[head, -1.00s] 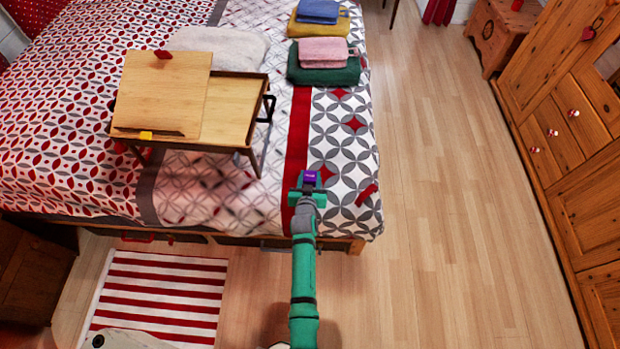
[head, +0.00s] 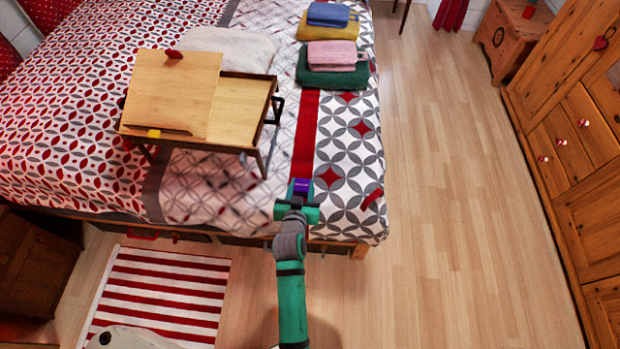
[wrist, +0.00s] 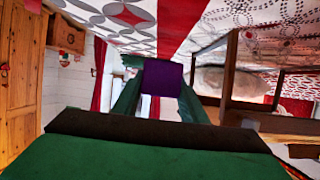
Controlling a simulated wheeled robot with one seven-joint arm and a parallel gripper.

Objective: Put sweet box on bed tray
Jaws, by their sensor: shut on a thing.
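A small purple box (head: 301,187), which looks like the sweet box, is held between the fingers of my gripper (head: 299,190). In the wrist view the purple box (wrist: 162,78) sits between the two green fingers (wrist: 160,98). My gripper is shut on it near the foot end of the bed, right of and nearer than the tray. The wooden bed tray (head: 236,110) stands on its legs on the bed, with a tilted reading panel (head: 178,90) over its left part. The right part of its top is flat and bare.
A yellow item (head: 154,133) and a red item (head: 174,54) are at the panel's edges. Folded towels (head: 331,65) lie behind the tray to the right, and a pale pillow (head: 236,48) lies behind it. A wooden wardrobe (head: 575,150) stands right, across open floor.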

